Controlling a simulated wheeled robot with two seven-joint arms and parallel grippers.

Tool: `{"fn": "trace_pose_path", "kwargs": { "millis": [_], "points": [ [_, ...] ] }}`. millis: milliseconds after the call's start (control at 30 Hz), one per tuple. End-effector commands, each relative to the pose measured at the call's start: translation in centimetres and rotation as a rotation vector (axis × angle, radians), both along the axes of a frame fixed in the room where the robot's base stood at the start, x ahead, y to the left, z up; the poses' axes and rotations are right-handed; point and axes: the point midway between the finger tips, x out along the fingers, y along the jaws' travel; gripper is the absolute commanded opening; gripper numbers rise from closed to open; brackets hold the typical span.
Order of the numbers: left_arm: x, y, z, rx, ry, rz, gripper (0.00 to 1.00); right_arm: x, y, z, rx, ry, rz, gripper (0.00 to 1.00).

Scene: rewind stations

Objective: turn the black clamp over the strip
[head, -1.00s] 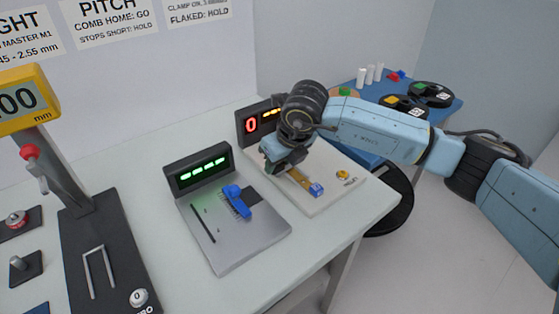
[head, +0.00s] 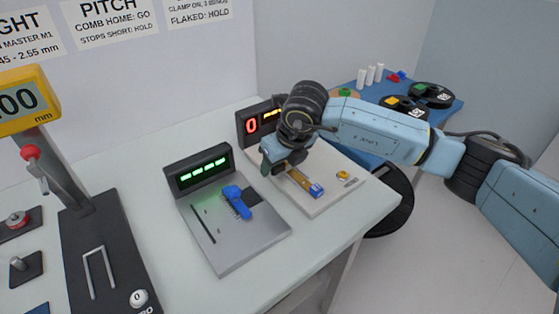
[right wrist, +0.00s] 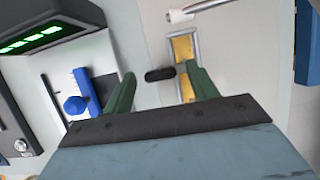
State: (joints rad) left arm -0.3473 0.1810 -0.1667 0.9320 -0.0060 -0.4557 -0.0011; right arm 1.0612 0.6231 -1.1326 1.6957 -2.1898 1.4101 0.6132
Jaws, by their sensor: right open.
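The tan strip (head: 300,180) lies on the pale plate of the right station, with a blue block (head: 316,190) at its near end. In the right wrist view the strip (right wrist: 184,50) shows as a golden band in a grey frame. A small rounded black piece, which looks like the black clamp (right wrist: 160,74), lies beside the strip, between my fingers in the picture. My right gripper (right wrist: 161,88) is open, its green fingers apart on either side of that piece, with no visible contact. In the head view my right gripper (head: 278,168) hangs over the station and hides the clamp. My left gripper is out of view.
The left station (head: 235,235) carries a blue comb-like part (head: 236,203) and a green-lit display (head: 203,171). A display with a red 0 (head: 252,126) stands behind my right gripper. A yellow gauge (head: 24,99) is at left. Black reels (head: 431,94) lie on the blue table behind.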

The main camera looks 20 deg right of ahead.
Motion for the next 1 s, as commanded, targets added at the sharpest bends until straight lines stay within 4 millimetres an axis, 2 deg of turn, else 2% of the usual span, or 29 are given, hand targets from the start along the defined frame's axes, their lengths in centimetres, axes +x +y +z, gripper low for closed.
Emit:
{"fn": "trace_pose_path", "kwargs": {
  "millis": [167,400,600,800,1000],
  "points": [
    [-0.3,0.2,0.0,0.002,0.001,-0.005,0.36,-0.6,-0.3,2.0,0.001,-0.004,0.001,0.58],
    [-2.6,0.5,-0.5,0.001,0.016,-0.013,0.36,-2.6,-0.9,7.1,0.002,-0.006,0.0,0.58],
    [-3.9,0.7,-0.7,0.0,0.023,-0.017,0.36,-4.0,-1.4,10.5,0.0,-0.004,0.0,0.58],
    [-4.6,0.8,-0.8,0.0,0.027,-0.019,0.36,-4.7,-1.7,12.2,0.001,-0.002,0.0,0.58],
    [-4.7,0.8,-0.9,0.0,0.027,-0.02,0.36,-4.8,-1.7,12.3,0.001,-0.001,-0.001,0.58]
  ]
}}
